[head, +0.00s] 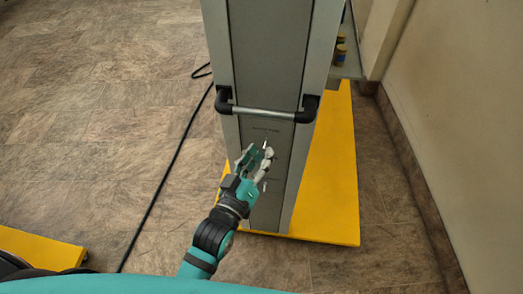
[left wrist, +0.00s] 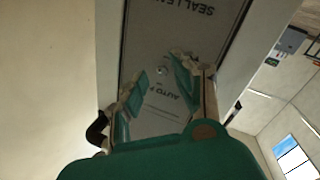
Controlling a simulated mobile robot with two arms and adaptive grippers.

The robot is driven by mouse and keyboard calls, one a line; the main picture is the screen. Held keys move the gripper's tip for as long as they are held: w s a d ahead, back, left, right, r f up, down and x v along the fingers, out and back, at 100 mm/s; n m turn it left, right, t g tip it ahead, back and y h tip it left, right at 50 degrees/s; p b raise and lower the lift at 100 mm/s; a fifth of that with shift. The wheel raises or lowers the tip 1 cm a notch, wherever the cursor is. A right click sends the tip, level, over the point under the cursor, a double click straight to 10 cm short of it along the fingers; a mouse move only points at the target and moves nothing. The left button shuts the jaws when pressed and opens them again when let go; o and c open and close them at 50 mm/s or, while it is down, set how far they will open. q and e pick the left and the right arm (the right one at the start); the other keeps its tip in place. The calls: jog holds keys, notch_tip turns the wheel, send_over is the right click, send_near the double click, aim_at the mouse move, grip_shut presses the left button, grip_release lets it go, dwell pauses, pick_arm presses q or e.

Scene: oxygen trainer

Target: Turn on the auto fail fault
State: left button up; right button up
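The auto fail switch is a small metal toggle (left wrist: 160,71) on the grey panel (left wrist: 150,30), beside the upside-down label "AUTO F…" in the left wrist view. In the head view the panel (head: 268,60) is the front of a tall grey cabinet. My left gripper (head: 259,153) is in front of its lower part, below the handle. In the left wrist view my left gripper (left wrist: 160,67) is open, its two fingers apart with the toggle showing between them. I cannot tell whether they touch it. The toggle's exact position is too small to read. My right gripper is not in view.
A bar handle (head: 265,113) with black ends crosses the cabinet above my gripper. The cabinet stands on a yellow base (head: 338,190). A black cable (head: 165,180) runs along the floor at left. A wall (head: 450,110) is close on the right. Open floor lies to the left.

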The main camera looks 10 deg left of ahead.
pick_arm(q)
jog(key=shift+w+d, duration=0.2)
jog(key=shift+w, duration=0.4)
grip_shut()
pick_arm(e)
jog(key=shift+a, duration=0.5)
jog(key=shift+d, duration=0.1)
